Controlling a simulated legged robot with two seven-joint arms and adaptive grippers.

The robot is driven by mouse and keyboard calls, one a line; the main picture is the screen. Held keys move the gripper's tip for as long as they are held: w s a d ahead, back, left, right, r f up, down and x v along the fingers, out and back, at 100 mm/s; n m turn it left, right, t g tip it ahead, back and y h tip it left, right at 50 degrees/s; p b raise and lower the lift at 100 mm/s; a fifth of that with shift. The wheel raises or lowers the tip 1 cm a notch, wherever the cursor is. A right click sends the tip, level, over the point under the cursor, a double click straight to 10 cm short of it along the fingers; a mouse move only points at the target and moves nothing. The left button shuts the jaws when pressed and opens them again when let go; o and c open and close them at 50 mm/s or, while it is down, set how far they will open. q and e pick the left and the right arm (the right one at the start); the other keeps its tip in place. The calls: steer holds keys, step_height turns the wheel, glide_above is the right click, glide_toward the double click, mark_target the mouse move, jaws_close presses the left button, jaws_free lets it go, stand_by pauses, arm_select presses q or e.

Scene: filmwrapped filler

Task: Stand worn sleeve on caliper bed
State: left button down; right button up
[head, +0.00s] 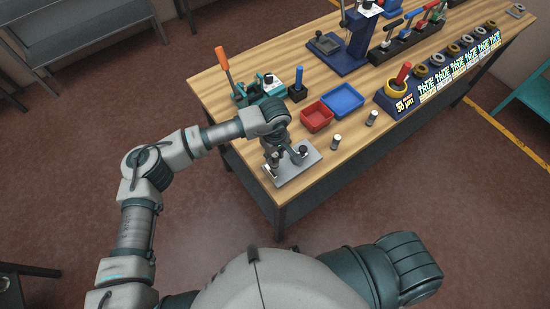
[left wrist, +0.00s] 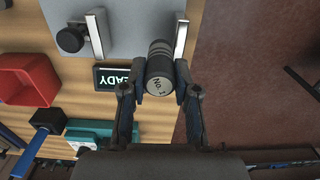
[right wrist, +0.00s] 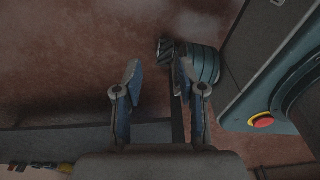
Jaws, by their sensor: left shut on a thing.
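My left gripper (head: 274,163) is low at the near-left end of the grey caliper bed (head: 296,174). I cannot tell whether the cylinder touches the bed. My right gripper (right wrist: 158,78) is open and empty, away from the bench; the head view does not show it.
Two small cylinders (head: 336,141) (head: 372,119) stand on the wooden bench right of the bed. A red tray (head: 316,128) and blue tray (head: 343,112) lie behind. A dark display (left wrist: 108,76) ending in "ADY" is beside the bed. A ring rack (head: 440,80) stands at right.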

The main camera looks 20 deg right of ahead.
mark_target(275, 155)
arm_select(q)
step_height(275, 155, up, 6)
steer(key=shift+f+p, duration=0.2)
steer(key=shift+p, duration=0.45)
steer(key=shift+r, duration=0.2)
steer(key=f+b, duration=0.4)
steer(key=b, duration=0.1)
steer(key=shift+s+d+f, duration=0.15)
steer(key=shift+d+f, duration=0.25)
steer(key=f+b, duration=0.3)
steer(key=shift+d+f, duration=0.15)
steer(key=shift+d, duration=0.15)
steer(key=shift+s+f, duration=0.1)
steer(key=shift+f, duration=0.05)
arm_select(e)
steer(key=w+a, duration=0.2)
steer(key=w, duration=0.7)
steer(key=shift+w+f, duration=0.2)
steer(key=shift+w, duration=0.2)
arm_select(q)
steer(key=shift+f+b, duration=0.5)
steer(key=shift+b, duration=0.15)
arm_select(e)
steer(key=shift+s+f, duration=0.1)
steer(key=shift+f, duration=0.35)
arm_select(q)
steer(key=c, duration=0.8)
jaws_free()
